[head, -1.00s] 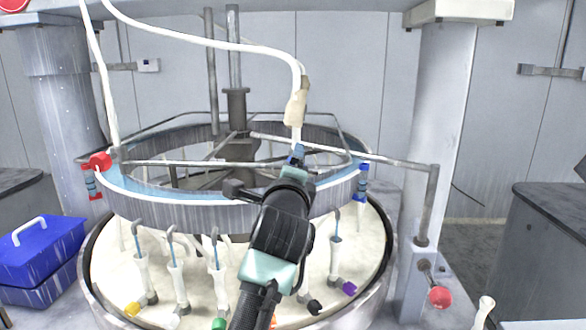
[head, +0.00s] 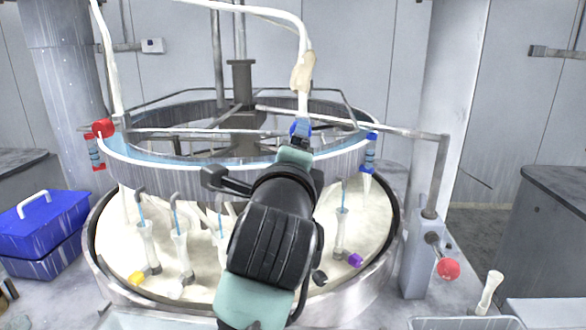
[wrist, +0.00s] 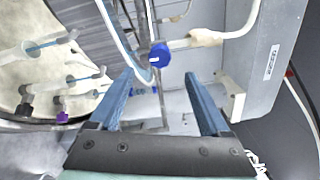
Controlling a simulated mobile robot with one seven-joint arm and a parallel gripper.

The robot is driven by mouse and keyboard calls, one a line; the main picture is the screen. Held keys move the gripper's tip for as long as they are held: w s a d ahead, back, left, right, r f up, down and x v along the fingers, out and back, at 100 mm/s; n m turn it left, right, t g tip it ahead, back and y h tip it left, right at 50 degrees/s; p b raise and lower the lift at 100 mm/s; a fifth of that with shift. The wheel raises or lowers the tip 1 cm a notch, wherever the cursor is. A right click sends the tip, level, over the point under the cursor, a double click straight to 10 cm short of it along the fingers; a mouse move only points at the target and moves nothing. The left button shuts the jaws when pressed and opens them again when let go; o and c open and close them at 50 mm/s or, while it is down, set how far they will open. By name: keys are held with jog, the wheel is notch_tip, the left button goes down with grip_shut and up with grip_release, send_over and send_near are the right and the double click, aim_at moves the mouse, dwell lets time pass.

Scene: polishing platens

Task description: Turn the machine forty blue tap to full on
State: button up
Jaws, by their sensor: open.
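The blue tap (head: 300,127) is a round blue knob at the lower end of a white hose with a tan wrapping, above the ring's rim in the head view. In the wrist view the blue tap (wrist: 159,56) lies ahead, just beyond the fingertips and between their lines. My gripper (wrist: 159,76) is open and empty, with two blue fingers apart on either side. In the head view my gripper (head: 297,146) is just below the knob, its fingers mostly hidden by my wrist. I cannot tell whether they touch it. No machine number is readable.
A red tap (head: 103,128) sits on the ring's left side. A red knob (head: 448,269) is on a post at right. Small coloured taps, including a purple one (head: 355,260), stand on the pale platen (head: 115,240). A blue box (head: 40,225) is at left.

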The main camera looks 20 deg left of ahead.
jog(key=v, duration=0.3)
jog(key=shift+s+b, duration=0.1)
jog(key=shift+b, duration=0.25)
jog(key=shift+d, duration=0.1)
jog(key=s+d+r+n+t+h, duration=0.5)
jog(key=d+r+n, duration=0.3)
jog(key=d+r, duration=0.3)
jog(key=s+d+r+n+t, duration=0.2)
jog(key=s+d+r+n, duration=0.1)
jog(key=s+n, duration=0.2)
jog(key=s+d+r+n+t, duration=0.3)
jog(key=s+n, duration=0.2)
jog(key=s, duration=0.2)
